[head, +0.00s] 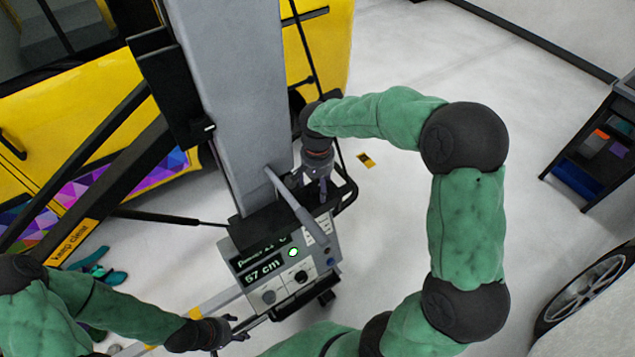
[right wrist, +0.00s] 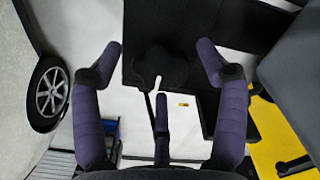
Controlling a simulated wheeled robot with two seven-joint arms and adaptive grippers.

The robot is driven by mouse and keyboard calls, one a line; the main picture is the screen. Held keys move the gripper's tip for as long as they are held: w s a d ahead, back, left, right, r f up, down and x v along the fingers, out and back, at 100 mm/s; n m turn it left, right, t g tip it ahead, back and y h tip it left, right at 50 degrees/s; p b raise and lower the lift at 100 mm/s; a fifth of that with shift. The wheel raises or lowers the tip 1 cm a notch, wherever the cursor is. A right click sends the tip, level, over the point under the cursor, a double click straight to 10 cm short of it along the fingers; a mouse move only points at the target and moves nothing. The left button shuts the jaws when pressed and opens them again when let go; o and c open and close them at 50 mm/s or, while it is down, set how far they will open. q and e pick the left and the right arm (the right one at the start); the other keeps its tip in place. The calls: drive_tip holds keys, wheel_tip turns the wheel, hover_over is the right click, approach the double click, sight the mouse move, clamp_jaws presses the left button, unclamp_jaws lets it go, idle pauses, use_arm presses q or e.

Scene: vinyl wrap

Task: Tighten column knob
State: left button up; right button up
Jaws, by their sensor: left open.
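The grey column (head: 232,100) rises from a control box (head: 285,262) whose screen reads "57 cm". My right gripper (head: 312,190) points down close beside the column's right side, above the box. In the right wrist view its fingers (right wrist: 160,70) are spread wide with nothing held between them. A dark rounded shape (right wrist: 158,62) lies ahead between the fingers; it may be the column knob, but black on black makes this unclear. In the head view my right gripper and the grey lever obscure that area. My left gripper (head: 236,330) is open and empty, left of and below the box.
A grey lever (head: 296,206) slants across the box top. A black bent rail (head: 347,190) stands at the box's right. A yellow vehicle (head: 325,45) is behind the column. A shelf cart (head: 595,145) and car wheel (head: 585,290) are at right.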

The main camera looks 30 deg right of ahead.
sight(317, 186)
drive_tip(key=shift+r, duration=0.15)
wheel_tip(317, 186, up, 12)
idle(0.6)
idle(0.4)
